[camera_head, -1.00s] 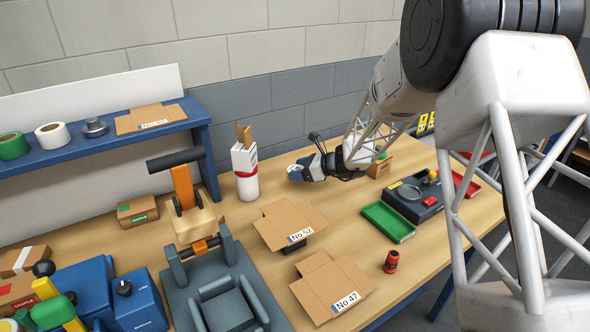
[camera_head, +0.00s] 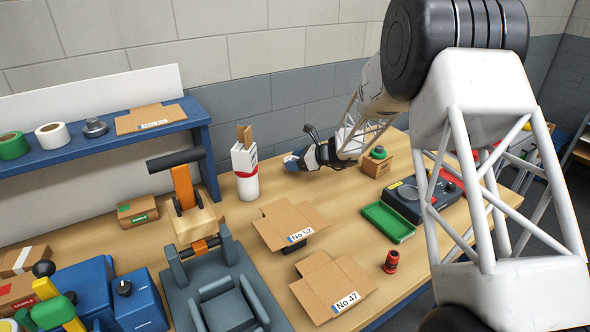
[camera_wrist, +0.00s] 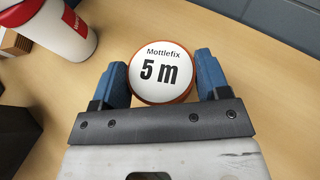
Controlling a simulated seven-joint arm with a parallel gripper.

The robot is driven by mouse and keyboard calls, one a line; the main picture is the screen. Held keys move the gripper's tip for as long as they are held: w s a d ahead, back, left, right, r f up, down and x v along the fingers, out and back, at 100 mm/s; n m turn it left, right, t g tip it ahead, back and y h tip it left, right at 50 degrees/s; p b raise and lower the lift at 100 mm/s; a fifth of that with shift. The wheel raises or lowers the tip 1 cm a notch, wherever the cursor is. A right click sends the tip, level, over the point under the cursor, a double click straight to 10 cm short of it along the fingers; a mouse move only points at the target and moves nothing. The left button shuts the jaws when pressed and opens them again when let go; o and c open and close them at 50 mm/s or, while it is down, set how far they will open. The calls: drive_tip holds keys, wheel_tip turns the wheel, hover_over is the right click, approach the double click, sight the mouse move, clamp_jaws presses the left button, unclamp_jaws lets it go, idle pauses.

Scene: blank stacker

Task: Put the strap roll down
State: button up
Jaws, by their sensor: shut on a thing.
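In the head view my gripper (camera_head: 295,161) is at the back of the wooden bench, right of the white canister, and the roll (camera_head: 289,161) shows only as a small pale patch at the fingertips. I cannot tell whether the roll touches the bench top.
The white canister with a red band (camera_head: 246,172) stands left of my gripper. A small carton with a green-topped thing (camera_head: 375,165) is to the right. Flat cartons (camera_head: 290,225) and a green tray (camera_head: 389,221) lie nearer.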

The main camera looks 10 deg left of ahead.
drive_tip(key=shift+f, duration=1.75)
drive_tip(key=shift+f, duration=0.1)
drive_tip(key=o, duration=1)
drive_tip(key=shift+c, duration=0.2)
drive_tip(key=v, duration=1.2)
